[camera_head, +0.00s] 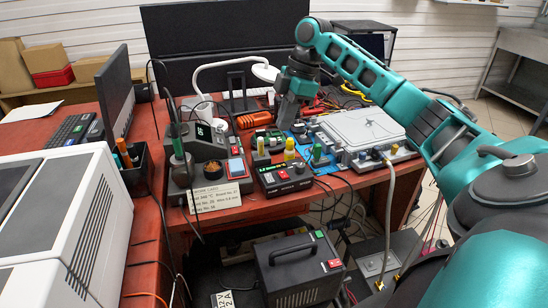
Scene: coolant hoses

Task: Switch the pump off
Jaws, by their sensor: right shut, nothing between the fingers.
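My right gripper (287,122) points down over the back middle of the red workbench (273,207), shut and empty, in front of the white lamp. I cannot tell for certain which unit is the pump. A small black module (285,179) with a green display and a red button sits at the bench's front edge, in front of and below my gripper. A black box with a handle (297,268) stands lower, in front of the bench; it has a green button (319,234) and a red switch (334,263). My left gripper is out of view.
A grey soldering station (207,177) with a paper label stands left of the module. A pale lidded box (362,129) lies on the right, with knobs and a pale hose (389,195) at its front. Black cables hang over the bench edge. A white machine (62,223) fills the left.

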